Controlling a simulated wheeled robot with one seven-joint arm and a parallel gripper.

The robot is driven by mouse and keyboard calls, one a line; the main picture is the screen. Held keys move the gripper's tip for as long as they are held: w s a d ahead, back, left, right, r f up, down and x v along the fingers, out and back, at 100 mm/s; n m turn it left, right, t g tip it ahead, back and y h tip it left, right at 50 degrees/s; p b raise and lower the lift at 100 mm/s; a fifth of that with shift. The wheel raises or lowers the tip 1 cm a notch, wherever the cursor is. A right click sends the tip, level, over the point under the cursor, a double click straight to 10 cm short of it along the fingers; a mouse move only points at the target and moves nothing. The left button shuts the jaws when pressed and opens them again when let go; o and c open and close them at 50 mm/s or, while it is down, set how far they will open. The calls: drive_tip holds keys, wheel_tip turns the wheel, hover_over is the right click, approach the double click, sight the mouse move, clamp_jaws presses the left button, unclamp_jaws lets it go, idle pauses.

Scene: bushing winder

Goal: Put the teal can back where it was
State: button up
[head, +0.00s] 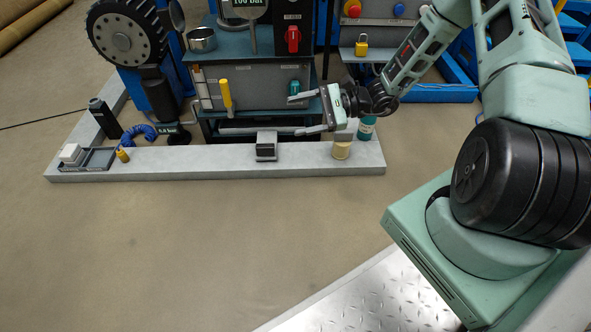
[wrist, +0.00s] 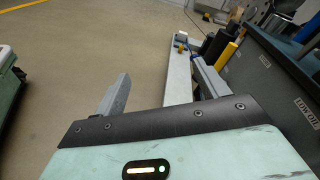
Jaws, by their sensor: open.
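A teal can (head: 366,128) with a pale band stands at the right end of the light grey ledge, partly hidden behind my wrist. My gripper (head: 296,115) is open and empty over the ledge, its fingers pointing left, with the can behind it to the right. In the wrist view my gripper (wrist: 160,72) has its two fingers wide apart with nothing between them. I cannot make out the can in the wrist view. A smaller teal item (head: 294,87) shows at the machine front close to the upper finger; I cannot tell what it is.
On the ledge (head: 215,160) stand a tan cylinder (head: 341,151), a dark block (head: 266,146), a small yellow piece (head: 122,155) and a grey tray (head: 100,160). A black bottle (head: 104,118) stands at left. The machine (head: 260,87) rises behind. The floor in front is clear.

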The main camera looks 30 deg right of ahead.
drive_tip(key=s+a+r+n+g+h, duration=0.3)
drive_tip(key=s+a+r+n+g, duration=0.15)
drive_tip(key=s+a+n, duration=0.2)
drive_tip(key=s+a+r+n+g+h, duration=0.2)
drive_tip(key=s+a+r+n+g, duration=0.3)
drive_tip(key=a, duration=0.3)
drive_tip(key=s+a+r+n+t+h, duration=0.1)
drive_tip(key=s+r+n+h, duration=0.2)
drive_tip(key=s+n, duration=0.3)
drive_tip(key=s+a+r+n+t+h, duration=0.2)
drive_tip(key=s+r+n+h, duration=0.2)
drive_tip(key=s, duration=0.5)
drive_tip(key=shift+s+a+r+n+h, duration=0.2)
drive_tip(key=shift+s+n+h, duration=0.1)
drive_tip(key=shift+n+h, duration=1.15)
drive_tip(key=shift+r+t+y, duration=0.1)
drive_tip(key=shift+t+y, duration=0.15)
